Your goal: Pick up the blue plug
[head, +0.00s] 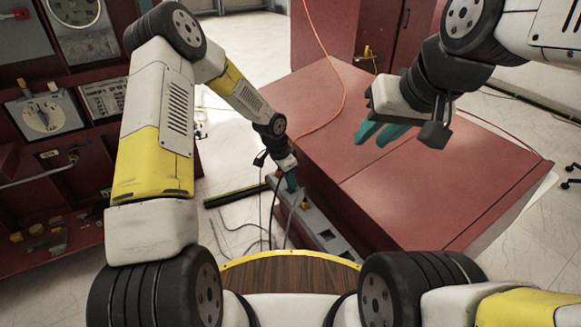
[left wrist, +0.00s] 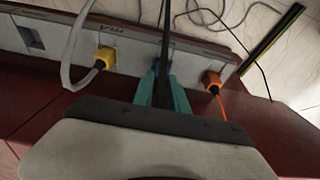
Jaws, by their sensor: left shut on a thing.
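My left gripper (left wrist: 162,80) has its teal fingers shut on the blue plug (left wrist: 163,64) in the left wrist view. The fingers hide most of the plug. A black cable runs up from it. The plug is at the grey socket panel (left wrist: 125,38), between a yellow plug and an orange plug; I cannot tell whether it is still seated. In the head view my left gripper (head: 291,184) is at the far end of the panel. My right gripper (head: 376,132) is open and empty above the red cabinet top.
The yellow plug (left wrist: 103,59) with a grey cable and the orange plug (left wrist: 212,80) with an orange cable flank my fingers closely. The red cabinet (head: 430,150) stands beside the panel. Loose cables (head: 240,232) lie on the floor. Red control cabinets (head: 45,120) are at left.

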